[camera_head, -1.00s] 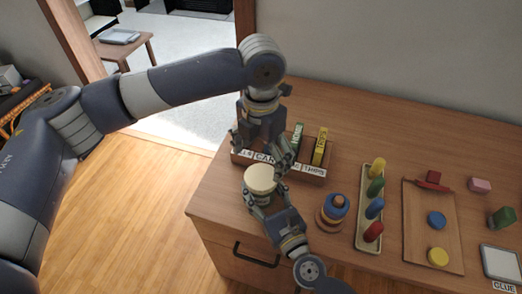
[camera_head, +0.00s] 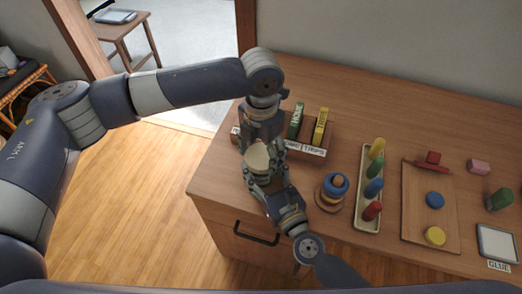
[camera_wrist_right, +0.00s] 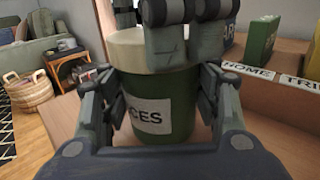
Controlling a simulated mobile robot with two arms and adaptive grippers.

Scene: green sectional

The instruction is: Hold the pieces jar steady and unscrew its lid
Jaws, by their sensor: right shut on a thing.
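The pieces jar is a green cylinder (camera_wrist_right: 165,112) with a white label ending in "CES" and a cream lid (camera_head: 257,158). It stands upright near the left end of the wooden cabinet top. My right gripper (camera_head: 264,172) is shut around the jar's body, with a finger on each side in the right wrist view (camera_wrist_right: 158,100). My left gripper (camera_head: 264,147) points down at the lid from above. In the right wrist view its fingers (camera_wrist_right: 190,30) overlap the lid's top and right side. Whether they grip the lid is unclear.
A wooden card rack (camera_head: 309,149) with green and yellow boxes is behind the jar. To the right are a ring stacker (camera_head: 334,186), a peg tray (camera_head: 361,217), a shape board (camera_head: 417,232) and a glue pad (camera_head: 497,243). The cabinet's left edge is close to the jar.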

